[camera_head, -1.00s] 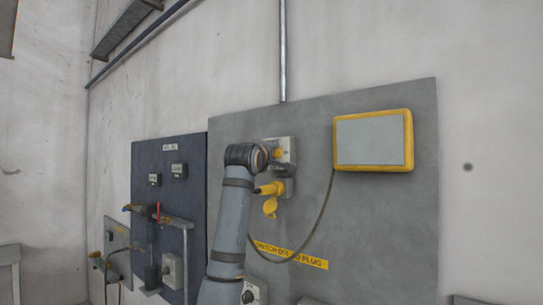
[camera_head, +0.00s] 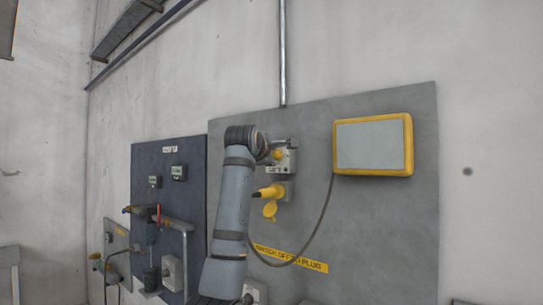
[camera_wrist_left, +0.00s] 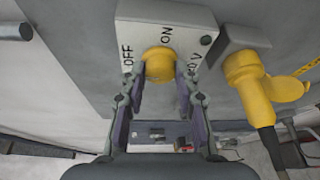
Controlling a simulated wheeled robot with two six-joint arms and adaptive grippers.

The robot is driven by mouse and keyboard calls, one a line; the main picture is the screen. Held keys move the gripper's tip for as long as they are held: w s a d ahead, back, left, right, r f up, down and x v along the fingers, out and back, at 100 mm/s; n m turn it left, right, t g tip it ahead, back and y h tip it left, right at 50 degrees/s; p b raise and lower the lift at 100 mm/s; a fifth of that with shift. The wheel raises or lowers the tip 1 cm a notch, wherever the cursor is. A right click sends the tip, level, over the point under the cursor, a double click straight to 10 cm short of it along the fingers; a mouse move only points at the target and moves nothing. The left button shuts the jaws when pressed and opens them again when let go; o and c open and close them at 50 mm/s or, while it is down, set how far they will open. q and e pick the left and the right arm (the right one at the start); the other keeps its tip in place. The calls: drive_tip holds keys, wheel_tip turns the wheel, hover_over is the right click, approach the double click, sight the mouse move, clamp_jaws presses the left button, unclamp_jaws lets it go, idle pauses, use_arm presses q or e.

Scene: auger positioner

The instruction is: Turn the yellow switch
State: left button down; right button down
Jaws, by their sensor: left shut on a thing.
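The yellow switch (camera_wrist_left: 159,64) is a round knob on a grey switch box (camera_wrist_left: 196,22) with OFF lettered at its left and ON above it in the left wrist view. In the head view the yellow switch (camera_head: 277,155) shows just right of my wrist. My left gripper (camera_wrist_left: 161,92) has one finger on each side of the knob and is shut on it. In the head view my left arm hides most of that gripper. The knob's exact angle is hard to read. My right gripper is not in view.
A yellow plug (camera_head: 270,191) with a hanging cap (camera_head: 269,210) sits below the switch box, and its cable (camera_head: 318,230) loops to a yellow-framed screen (camera_head: 373,144). A dark panel (camera_head: 147,180) with valves and gauges stands left.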

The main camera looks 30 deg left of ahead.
use_arm(q)
drive_tip(key=shift+f, duration=0.15)
drive_tip(key=c, duration=1)
unclamp_jaws()
drive_tip(key=shift+a, duration=0.1)
drive_tip(key=shift+s, duration=0.1)
drive_tip(key=v, duration=1.2)
